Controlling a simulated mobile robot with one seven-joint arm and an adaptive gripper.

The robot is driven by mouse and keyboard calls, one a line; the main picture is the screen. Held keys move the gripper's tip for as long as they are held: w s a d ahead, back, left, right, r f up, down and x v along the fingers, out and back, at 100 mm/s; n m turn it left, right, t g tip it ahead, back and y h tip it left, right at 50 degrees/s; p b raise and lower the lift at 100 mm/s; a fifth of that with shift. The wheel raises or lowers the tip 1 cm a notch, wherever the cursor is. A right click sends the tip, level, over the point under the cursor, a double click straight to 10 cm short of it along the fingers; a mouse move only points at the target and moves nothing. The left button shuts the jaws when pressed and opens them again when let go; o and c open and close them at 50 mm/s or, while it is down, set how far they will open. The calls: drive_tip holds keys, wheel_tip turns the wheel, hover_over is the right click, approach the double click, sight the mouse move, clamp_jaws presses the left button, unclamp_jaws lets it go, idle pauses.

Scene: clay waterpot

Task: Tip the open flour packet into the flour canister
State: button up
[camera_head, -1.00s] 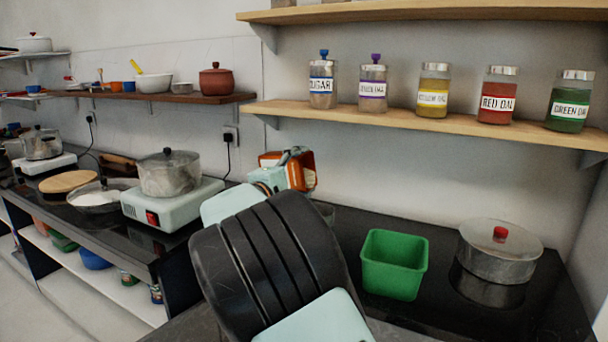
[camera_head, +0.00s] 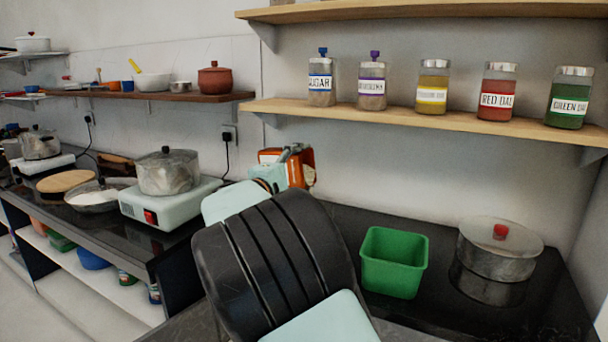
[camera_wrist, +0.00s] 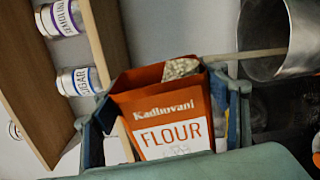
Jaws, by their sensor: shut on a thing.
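My gripper (camera_wrist: 168,118) is shut on the open flour packet (camera_wrist: 158,101), an orange bag marked FLOUR, gripped by its sides. Its mouth shows pale flour, and its lettering is turned about a quarter turn from the shelf jars' labels, so it lies tipped over. A thin pale band, looking like falling flour, runs from the mouth into a grey metal canister (camera_wrist: 305,35), partly out of frame. In the head view the packet (camera_head: 296,172) shows beyond my arm, above the counter, with my gripper (camera_head: 290,155) around it. My arm mostly hides the canister there.
A green bin (camera_head: 394,263) and a lidded steel pot (camera_head: 500,250) stand on the black counter to the right. A shelf (camera_head: 430,125) with several labelled jars hangs above. A pot on a white hotplate (camera_head: 170,203) is left. Some counter between my arm and the bin is clear.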

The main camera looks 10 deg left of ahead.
drive_tip(key=shift+d+r+m+b, duration=0.15)
drive_tip(key=shift+m+b, duration=0.25)
drive_tip(key=shift+b, duration=0.55)
drive_tip(key=shift+s+d+m+b, duration=0.2)
drive_tip(key=shift+m+b, duration=0.3)
drive_tip(key=shift+b, duration=0.95)
drive_tip(key=shift+r+b, duration=0.1)
drive_tip(key=shift+b, duration=0.2)
drive_tip(key=shift+s+d+m+b, duration=0.1)
drive_tip(key=shift+d+m+b, duration=0.2)
drive_tip(key=shift+m+b, duration=0.8)
drive_tip(key=shift+s+d+m+b, duration=0.1)
drive_tip(key=shift+d+m+b, duration=0.2)
drive_tip(key=shift+b, duration=1.6)
drive_tip(key=shift+r, duration=0.1)
drive_tip(key=shift+m, duration=0.3)
drive_tip(key=shift+s+d+m, duration=0.15)
drive_tip(key=shift+d+m, duration=0.1)
drive_tip(key=shift+m, duration=0.35)
